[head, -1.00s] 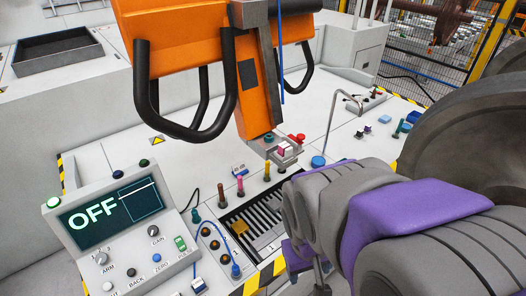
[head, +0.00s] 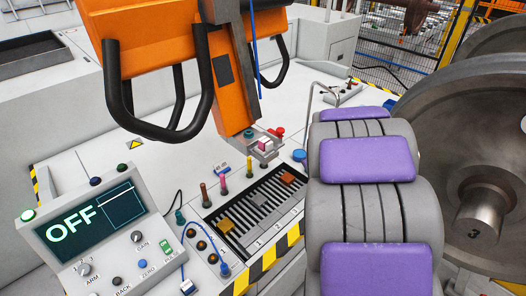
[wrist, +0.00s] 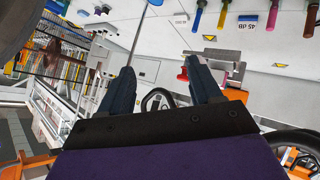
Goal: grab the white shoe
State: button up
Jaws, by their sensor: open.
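A small pale block with a pink face (head: 264,145) sits in a grey holder (head: 266,154) at the foot of the orange hanging arm in the head view. It may be the white shoe, but I cannot tell for sure. My gripper (wrist: 161,84) shows in the wrist view with its two dark fingers wide apart and nothing between them. The grey holder also shows in the wrist view (wrist: 226,57), beyond and right of the right finger. In the head view my gripper is hidden by my arm.
The slotted tray (head: 245,226) holds a gold block (head: 226,224) and a red-brown block (head: 287,178). A control box (head: 95,225) reading OFF stands at left. The orange arm (head: 150,40) with black handles hangs over the bench. A large wheel (head: 455,130) stands at right.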

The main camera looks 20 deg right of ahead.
jog(key=w+d+f+n+t+y, duration=0.2)
jog(key=w+d+f+t+y, duration=0.1)
jog(key=w+f, duration=0.1)
jog(key=t+y, duration=0.5)
jog(key=y, duration=0.3)
send_near(271, 147)
jog(key=shift+n, duration=0.4)
jog(key=b+x, duration=0.1)
jog(key=x, duration=0.1)
jog(key=b+x, duration=0.1)
jog(key=x, duration=0.1)
jog(key=shift+w+a+r, duration=0.15)
jog(key=shift+a, duration=0.35)
jog(key=shift+w+b, duration=0.4)
jog(key=shift+w, duration=0.35)
jog(key=b+x, duration=0.1)
jog(key=x, duration=0.3)
jog(key=shift+w+a, duration=0.15)
jog(key=shift+w, duration=0.25)
jog(key=shift+c, duration=0.3)
